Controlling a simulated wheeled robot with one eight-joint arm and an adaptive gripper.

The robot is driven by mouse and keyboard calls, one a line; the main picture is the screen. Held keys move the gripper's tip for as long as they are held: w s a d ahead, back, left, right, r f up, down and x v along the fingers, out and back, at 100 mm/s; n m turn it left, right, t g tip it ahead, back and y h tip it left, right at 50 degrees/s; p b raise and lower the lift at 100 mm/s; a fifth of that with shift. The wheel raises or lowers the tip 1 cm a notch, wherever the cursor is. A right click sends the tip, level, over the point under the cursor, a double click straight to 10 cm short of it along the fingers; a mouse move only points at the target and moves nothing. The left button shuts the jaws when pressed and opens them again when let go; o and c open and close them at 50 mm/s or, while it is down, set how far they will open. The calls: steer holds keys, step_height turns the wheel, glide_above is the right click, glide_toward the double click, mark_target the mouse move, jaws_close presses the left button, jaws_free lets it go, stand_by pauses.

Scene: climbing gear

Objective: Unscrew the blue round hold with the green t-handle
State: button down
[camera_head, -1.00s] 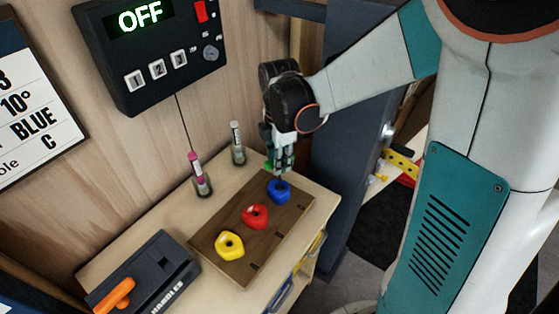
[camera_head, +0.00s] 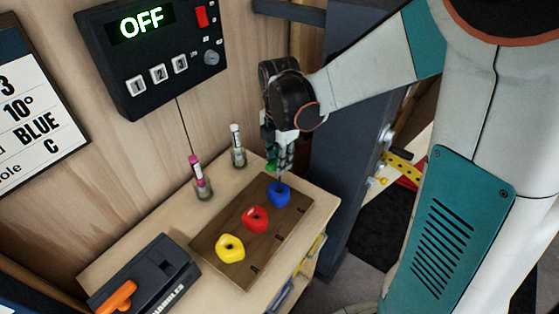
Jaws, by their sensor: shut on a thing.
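The blue hold (camera_head: 279,195) sits at the far right end of a brown wooden board (camera_head: 240,268) on the cabinet top. My gripper (camera_head: 280,165) is directly above it, pointing down, shut on the green t-handle (camera_head: 271,168), of which only a little green shows between the fingers. A thin dark shaft runs down from the gripper to the middle of the blue hold. Whether the tip is seated in the hold's bolt is too small to tell.
A red hold (camera_head: 256,219) and a yellow hold (camera_head: 230,248) sit on the same board. Two tubes with pink (camera_head: 196,168) and white (camera_head: 236,138) markers stand behind. A black case with an orange handle (camera_head: 117,297) lies front left. A control box reading OFF (camera_head: 150,55) hangs on the wall.

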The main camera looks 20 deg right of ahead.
steer(key=shift+r+p, duration=0.4)
steer(key=shift+r, duration=0.4)
